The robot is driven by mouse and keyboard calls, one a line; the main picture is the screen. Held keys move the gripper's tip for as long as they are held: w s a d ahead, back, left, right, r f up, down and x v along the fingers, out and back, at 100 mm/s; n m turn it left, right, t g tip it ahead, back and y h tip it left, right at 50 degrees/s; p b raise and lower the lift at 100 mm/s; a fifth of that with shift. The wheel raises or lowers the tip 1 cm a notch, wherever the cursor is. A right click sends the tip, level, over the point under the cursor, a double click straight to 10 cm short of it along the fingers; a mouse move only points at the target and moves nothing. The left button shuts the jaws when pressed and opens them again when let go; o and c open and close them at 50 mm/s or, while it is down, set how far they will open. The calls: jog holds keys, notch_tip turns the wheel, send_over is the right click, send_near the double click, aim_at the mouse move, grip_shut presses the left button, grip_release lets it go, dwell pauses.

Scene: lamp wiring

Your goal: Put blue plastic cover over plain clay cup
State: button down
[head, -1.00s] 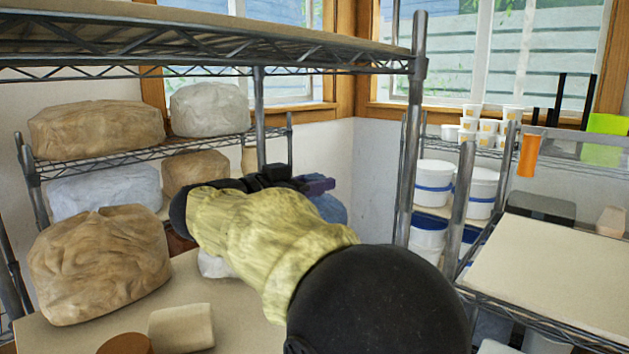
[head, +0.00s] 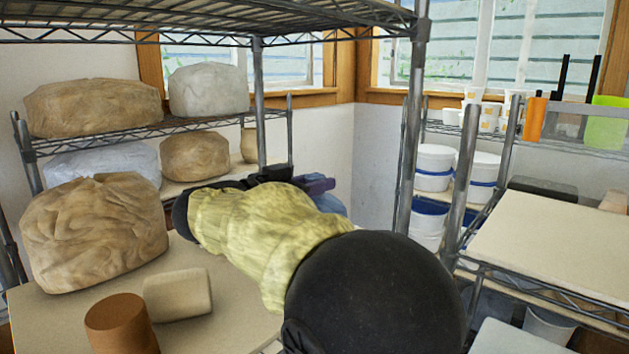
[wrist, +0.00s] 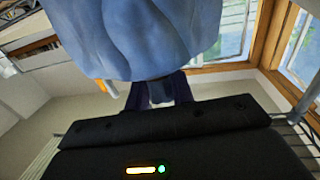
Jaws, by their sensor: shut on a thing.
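My gripper (head: 318,184) is shut on the blue plastic cover (wrist: 135,35), which fills the top of the wrist view in loose folds. In the head view, part of the blue cover (head: 330,204) shows behind my arm; the rest is hidden. A plain brown-orange clay cup (head: 122,325) stands on the table at the lower left, its bottom cut off by the picture edge. The gripper and cover are well apart from this cup, farther back and to the right.
A pale clay block (head: 178,295) lies right beside the cup. A large wrapped clay lump (head: 95,230) sits behind them on the table (head: 225,325). A wire shelf (head: 170,141) with more lumps stands at the back. A metal post (head: 411,130) rises right of my arm.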

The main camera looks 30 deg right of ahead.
jog(key=shift+f+b, duration=0.3)
jog(key=shift+f, duration=0.35)
dwell(0.4)
jog(key=c, duration=1.1)
grip_release()
notch_tip(320, 180, up, 10)
jog(key=shift+b, duration=0.65)
